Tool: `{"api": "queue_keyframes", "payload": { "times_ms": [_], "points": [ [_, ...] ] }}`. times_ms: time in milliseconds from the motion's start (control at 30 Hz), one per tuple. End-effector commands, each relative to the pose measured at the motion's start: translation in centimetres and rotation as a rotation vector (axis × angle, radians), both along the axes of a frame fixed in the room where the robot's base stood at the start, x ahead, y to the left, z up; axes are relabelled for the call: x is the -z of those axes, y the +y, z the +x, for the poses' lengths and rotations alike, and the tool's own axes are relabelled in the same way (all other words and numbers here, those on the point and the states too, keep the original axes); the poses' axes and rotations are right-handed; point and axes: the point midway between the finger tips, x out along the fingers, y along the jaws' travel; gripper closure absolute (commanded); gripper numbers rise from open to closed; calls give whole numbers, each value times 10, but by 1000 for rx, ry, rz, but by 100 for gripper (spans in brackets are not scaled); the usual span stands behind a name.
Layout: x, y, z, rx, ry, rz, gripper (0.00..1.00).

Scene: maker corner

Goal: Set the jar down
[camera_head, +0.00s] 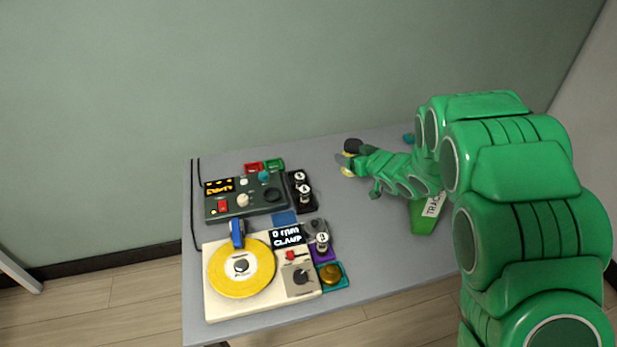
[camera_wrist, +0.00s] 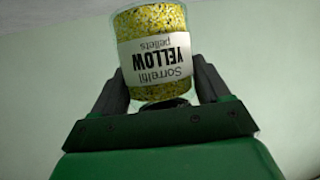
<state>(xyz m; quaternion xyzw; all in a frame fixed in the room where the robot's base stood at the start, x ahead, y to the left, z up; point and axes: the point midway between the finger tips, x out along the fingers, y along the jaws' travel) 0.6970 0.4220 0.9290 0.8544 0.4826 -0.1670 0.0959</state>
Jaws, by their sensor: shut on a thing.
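A clear jar of yellow pellets (camera_wrist: 155,25) with a white label reading "Sorrelhil YELLOW pellets" fills the upper middle of the wrist view. The label appears upside down there. My gripper (camera_wrist: 160,70) has its two dark fingers closed on either side of the jar. In the head view, yellow parts of the jar (camera_head: 347,171) show at the tip of my green arm, over the back of the grey table (camera_head: 385,235). My gripper covers much of it, and I cannot tell whether it touches the table.
A cream device with a yellow disc (camera_head: 241,267) stands at the table's front left. A dark control box (camera_head: 245,197) is behind it, with red and green trays (camera_head: 263,166) at the back. A green thing with a white label (camera_head: 424,218) stands under my arm. The table's middle is clear.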

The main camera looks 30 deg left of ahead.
Motion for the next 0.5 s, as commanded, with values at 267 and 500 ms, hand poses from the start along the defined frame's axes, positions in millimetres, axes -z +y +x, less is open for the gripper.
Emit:
{"api": "queue_keyframes", "payload": {
  "times_ms": [267,500],
  "points": [
    [-4,85,-1,-146,-5,-2,76],
    [-6,151,-18,-254,-2,-2,76]
  ]
}}
